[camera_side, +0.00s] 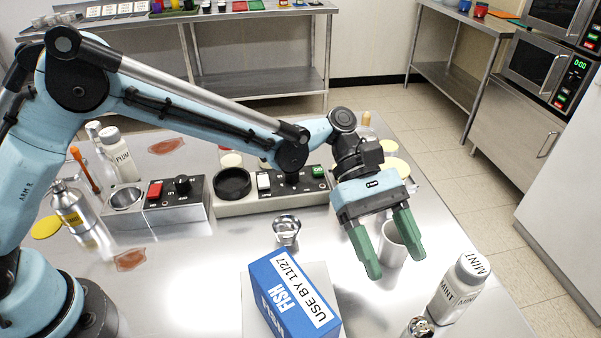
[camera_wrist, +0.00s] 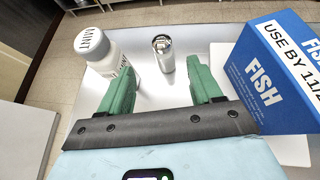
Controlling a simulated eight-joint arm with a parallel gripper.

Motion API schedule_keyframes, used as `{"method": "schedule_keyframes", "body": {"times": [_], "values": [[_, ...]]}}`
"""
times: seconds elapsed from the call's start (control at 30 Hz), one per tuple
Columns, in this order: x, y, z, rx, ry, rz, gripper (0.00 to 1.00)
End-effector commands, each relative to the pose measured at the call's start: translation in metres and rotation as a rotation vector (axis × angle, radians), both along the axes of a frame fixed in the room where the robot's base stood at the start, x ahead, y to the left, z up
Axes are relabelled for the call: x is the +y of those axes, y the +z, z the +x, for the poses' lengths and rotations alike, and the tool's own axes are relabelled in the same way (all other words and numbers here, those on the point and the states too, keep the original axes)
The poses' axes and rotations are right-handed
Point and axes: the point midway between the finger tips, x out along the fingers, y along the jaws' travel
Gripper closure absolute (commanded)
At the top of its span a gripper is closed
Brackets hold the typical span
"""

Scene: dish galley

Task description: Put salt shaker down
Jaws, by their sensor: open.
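A small silver-topped cylinder, which looks like the salt shaker (camera_wrist: 164,58), stands upright on the steel table in the wrist view. Only its shiny top (camera_side: 418,328) shows at the bottom edge of the side view. My gripper (camera_side: 392,262) has its green fingers spread apart, with nothing held between them. In the wrist view the shaker stands beyond the fingertips, in line with the gap between them, and apart from both fingers. No label on the shaker is readable.
A white MINT bottle (camera_side: 460,288) stands near the table's right edge. A blue FISH box (camera_side: 292,295) is on the other side of the shaker. A white cup (camera_side: 391,247) shows behind my fingers, and a small metal cup (camera_side: 286,229) stands left of them.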

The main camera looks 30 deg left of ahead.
Motion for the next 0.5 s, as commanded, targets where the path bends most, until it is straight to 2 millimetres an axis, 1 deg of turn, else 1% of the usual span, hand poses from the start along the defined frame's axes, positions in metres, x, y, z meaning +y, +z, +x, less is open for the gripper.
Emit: {"method": "schedule_keyframes", "body": {"times": [0.07,0.17,0.27,0.3,0.37,0.5], "values": [[0.010,0.007,0.004,-0.054,0.014,0.003,0.36],[0.030,0.019,0.011,-0.178,0.030,0.018,0.36],[0.058,0.031,0.017,-0.340,0.039,0.047,0.36],[0.070,0.035,0.019,-0.407,0.039,0.062,0.36],[0.089,0.040,0.020,-0.503,0.033,0.090,0.36],[0.134,0.050,0.018,-0.725,-0.004,0.170,0.36]]}}
